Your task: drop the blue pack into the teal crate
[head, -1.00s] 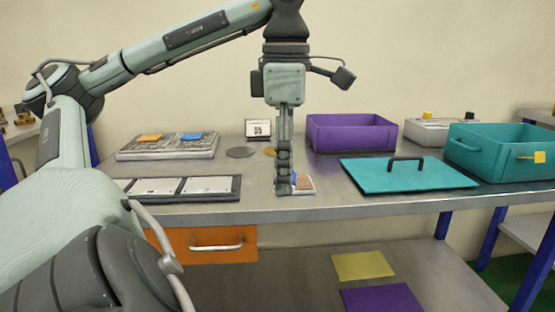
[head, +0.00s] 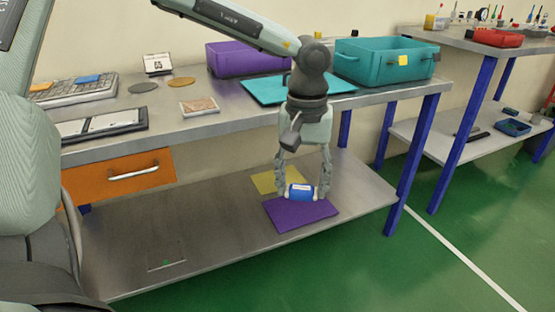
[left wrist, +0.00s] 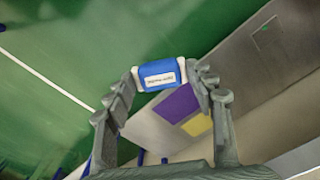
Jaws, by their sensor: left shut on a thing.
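In the left wrist view the blue pack (left wrist: 160,75) sits between the two fingertips. The teal crate (head: 375,66) stands on the tabletop at the back right, up and right of the gripper, with its top open. A teal lid (head: 262,91) lies on the tabletop left of the crate, partly hidden by my arm. My right gripper is not in view.
A purple crate (head: 228,64) stands behind the lid. The tabletop's front edge (head: 220,124) and a blue leg (head: 412,150) lie near my arm. Purple (head: 290,216) and yellow (head: 264,183) sheets lie on the lower shelf. A framed picture tile (head: 200,106) lies on the tabletop.

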